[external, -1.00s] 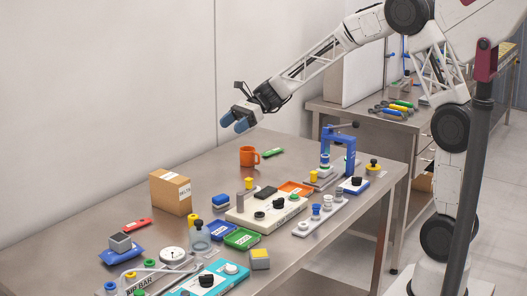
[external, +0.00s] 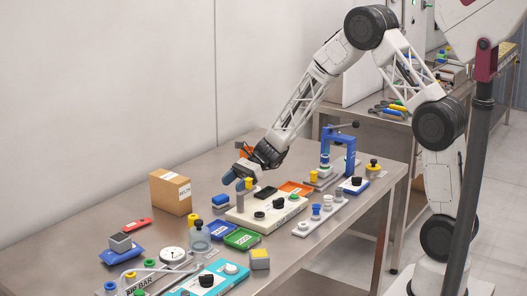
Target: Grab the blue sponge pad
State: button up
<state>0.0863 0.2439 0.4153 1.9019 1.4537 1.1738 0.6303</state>
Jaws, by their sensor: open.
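A small blue block with a layered side (external: 221,201) sits on the steel table, left of the cream panel; it looks like the blue sponge pad. A flat blue piece (external: 121,256) with a grey block on it lies at the front left. My gripper (external: 235,182) has blue fingertips pointing down. It is open and looks empty. In the picture it is just above and right of the layered blue block; its exact height is hard to tell. It shows no contact with the block.
The cream panel (external: 239,216) with knobs stands right of the block. Blue and green trays (external: 242,239) lie in front. A cardboard box (external: 171,193) stands at the left. A blue press (external: 325,155) stands at the back right. The table's back left is clear.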

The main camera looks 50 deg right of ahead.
aim_at(220, 196)
jog(key=shift+a, duration=0.15)
jog(key=shift+x, duration=1.2)
jog(key=shift+f+x, duration=0.15)
jog(key=shift+x, duration=1.15)
jog(key=shift+f+x, duration=0.1)
jog(key=shift+x, duration=1.2)
jog(key=c, duration=1)
jog(key=shift+r, duration=0.1)
